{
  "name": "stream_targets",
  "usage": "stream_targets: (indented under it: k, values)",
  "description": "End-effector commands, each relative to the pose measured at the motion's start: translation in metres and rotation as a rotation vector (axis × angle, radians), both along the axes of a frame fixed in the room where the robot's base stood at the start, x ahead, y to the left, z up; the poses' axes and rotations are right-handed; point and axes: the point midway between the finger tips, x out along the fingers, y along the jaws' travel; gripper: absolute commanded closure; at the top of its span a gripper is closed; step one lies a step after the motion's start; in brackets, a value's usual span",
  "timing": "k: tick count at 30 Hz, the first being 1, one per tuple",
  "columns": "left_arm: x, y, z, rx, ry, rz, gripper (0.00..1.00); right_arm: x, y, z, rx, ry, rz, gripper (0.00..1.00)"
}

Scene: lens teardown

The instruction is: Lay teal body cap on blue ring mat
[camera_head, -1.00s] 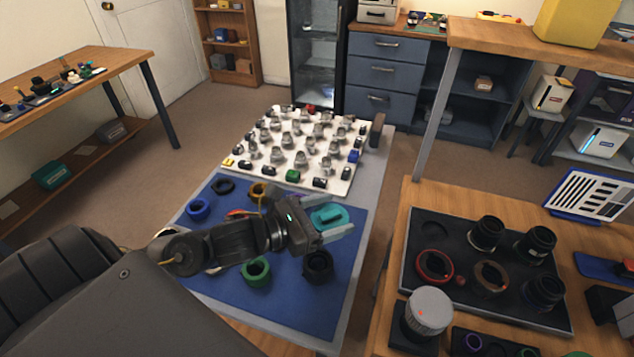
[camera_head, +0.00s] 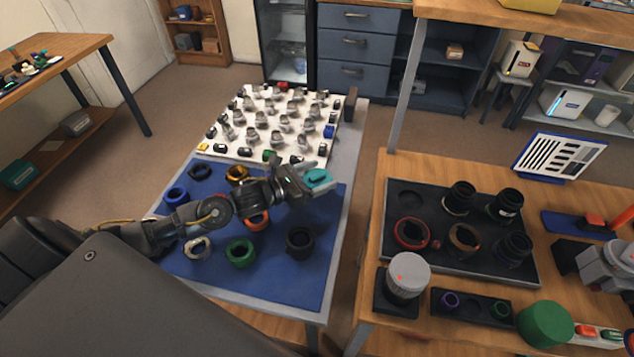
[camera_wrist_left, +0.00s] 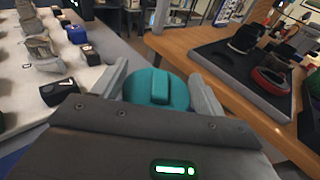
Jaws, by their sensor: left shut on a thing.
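The teal body cap (camera_head: 317,178) is a round disc with a raised bar on top. My left gripper (camera_head: 316,184) is shut on it, a finger on either side, as the left wrist view also shows the cap (camera_wrist_left: 157,90). In the head view the cap appears over the far right corner of the blue ring mat (camera_head: 275,284); its exact height cannot be told. The mat carries several separate rings, including a green ring (camera_head: 240,252), a black ring (camera_head: 300,243) and an orange ring (camera_head: 257,220), partly hidden by my arm. My right gripper is not seen.
A white board (camera_head: 221,150) crowded with small parts lies just behind the mat. A dark tray (camera_head: 437,262) with lens parts sits on the wooden table at right, across a gap. The mat's right edge and front strip look bare.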

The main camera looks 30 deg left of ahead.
Motion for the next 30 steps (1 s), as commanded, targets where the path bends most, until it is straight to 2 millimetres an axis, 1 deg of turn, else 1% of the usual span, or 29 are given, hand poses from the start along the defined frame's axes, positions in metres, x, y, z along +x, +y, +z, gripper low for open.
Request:
stream_targets:
  k: [1,3,6,14,26,29,30]
  values:
    - [-0.001,-0.001,-0.008,-0.003,0.006,0.002,0.49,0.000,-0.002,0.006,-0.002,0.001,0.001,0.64]
    - [-0.001,-0.001,-0.017,-0.002,0.006,0.002,0.49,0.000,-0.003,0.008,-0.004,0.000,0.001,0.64]
    - [-0.001,-0.001,-0.026,-0.002,0.005,0.002,0.49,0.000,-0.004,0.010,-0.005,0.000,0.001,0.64]
    - [-0.002,-0.001,-0.028,-0.001,0.003,0.000,0.49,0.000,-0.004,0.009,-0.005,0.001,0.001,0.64]
    - [-0.002,-0.001,-0.041,-0.001,0.003,-0.001,0.49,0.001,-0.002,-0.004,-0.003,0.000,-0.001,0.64]
    - [-0.002,-0.001,-0.041,0.000,0.004,-0.001,0.49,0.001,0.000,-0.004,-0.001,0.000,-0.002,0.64]
    - [-0.002,-0.001,-0.041,0.000,0.005,-0.001,0.27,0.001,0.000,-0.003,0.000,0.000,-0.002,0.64]
